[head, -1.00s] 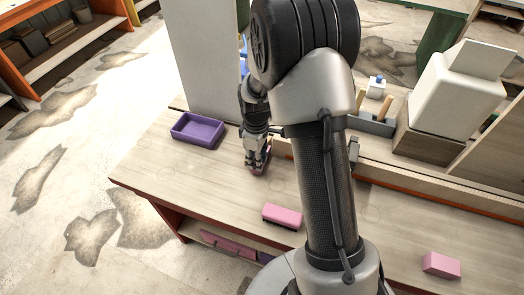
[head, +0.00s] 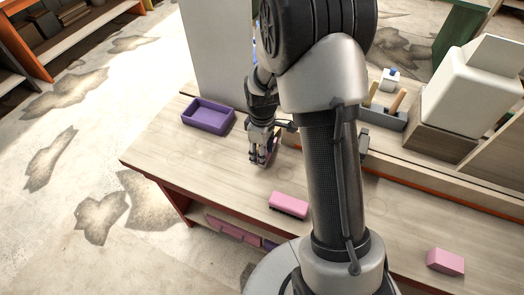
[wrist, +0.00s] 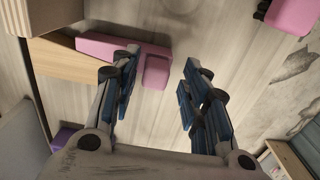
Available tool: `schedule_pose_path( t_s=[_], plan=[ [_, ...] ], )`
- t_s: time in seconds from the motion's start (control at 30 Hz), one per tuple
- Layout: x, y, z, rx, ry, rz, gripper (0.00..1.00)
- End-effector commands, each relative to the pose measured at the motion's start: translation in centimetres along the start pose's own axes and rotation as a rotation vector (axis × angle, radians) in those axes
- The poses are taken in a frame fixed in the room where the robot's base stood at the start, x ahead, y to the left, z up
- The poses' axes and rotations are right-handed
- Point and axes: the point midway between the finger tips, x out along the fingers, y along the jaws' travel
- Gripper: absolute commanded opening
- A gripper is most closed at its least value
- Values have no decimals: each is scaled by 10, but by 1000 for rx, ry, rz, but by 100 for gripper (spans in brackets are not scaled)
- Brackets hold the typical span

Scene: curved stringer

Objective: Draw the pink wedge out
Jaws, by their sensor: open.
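A long pink piece, likely the pink wedge (wrist: 110,47), lies against a tan wooden part in the wrist view, with a raised pink block at its right end. In the head view only a sliver of pink shows beside my gripper (head: 262,160), which hides most of it. My gripper (wrist: 160,62) is open in the wrist view, its two fingers apart. The pink end block shows between and beyond the fingertips, nearer the left finger. I cannot tell whether that finger touches it.
The tan wooden part (wrist: 62,60) is left of the fingers. A purple tray (head: 208,127) stands left of my gripper. A pink block with a dark underside (head: 288,204) and a plain pink block (head: 445,261) lie nearer. A grey tool caddy (head: 385,118) is behind my arm.

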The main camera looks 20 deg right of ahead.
Motion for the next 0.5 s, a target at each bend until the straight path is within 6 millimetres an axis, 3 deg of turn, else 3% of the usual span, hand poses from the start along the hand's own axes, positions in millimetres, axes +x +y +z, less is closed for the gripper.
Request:
schedule_pose_path(
  t_s=[0.17, 0.5],
  plan=[
    [-8, 1, 0, 0, 1, 2, 42],
    [-76, 1, -1, 0, 4, 5, 42]
  ],
)
